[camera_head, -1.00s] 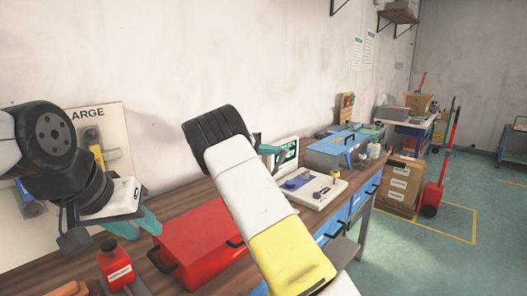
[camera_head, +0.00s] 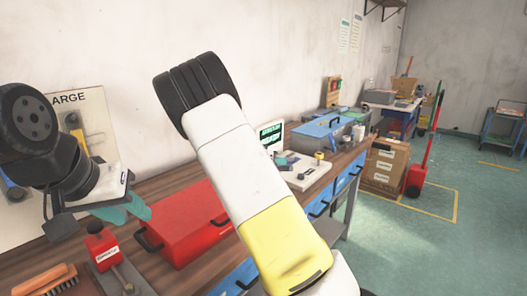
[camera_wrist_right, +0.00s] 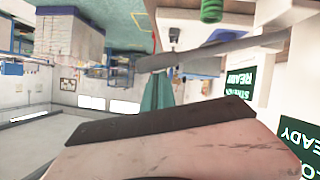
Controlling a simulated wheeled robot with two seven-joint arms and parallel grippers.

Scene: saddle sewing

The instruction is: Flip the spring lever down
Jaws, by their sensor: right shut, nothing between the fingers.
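A white board (camera_head: 313,178) on the bench carries small fittings, and my right arm hides its left part in the head view. In the right wrist view a long flat grey lever (camera_wrist_right: 215,50) crosses near the top, with a green coil spring (camera_wrist_right: 211,10) above it. My right gripper (camera_wrist_right: 160,85) shows teal fingers, shut and empty, close to the lever; I cannot tell whether they touch it. My left gripper (camera_head: 125,210) hangs over the bench at the left, away from the board; its opening is unclear.
A red case (camera_head: 185,225) lies on the bench between my arms.

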